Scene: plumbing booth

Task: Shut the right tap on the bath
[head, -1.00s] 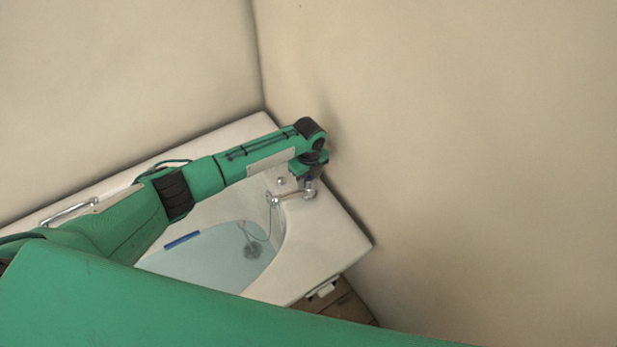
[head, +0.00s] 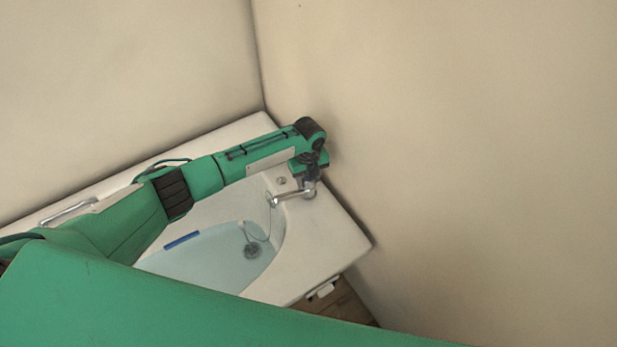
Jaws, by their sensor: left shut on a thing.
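The white bath (head: 325,240) stands in the corner with bluish water in it. A chrome spout (head: 290,195) reaches out over the water from the bath's end ledge. My left gripper (head: 311,178) points down at the tap fitting at the base of the spout, close to the wall. It is shut on the tap there, whose handle is mostly hidden behind the gripper and wrist. A small round chrome part (head: 281,181) sits on the ledge to the left of the gripper. My right gripper is out of view.
Beige walls meet behind the bath, and the right wall is close to my left wrist. A blue strip (head: 182,240) lies at the water's edge. A chrome grab rail (head: 68,213) is on the left rim. A plug chain hangs to the drain (head: 252,251).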

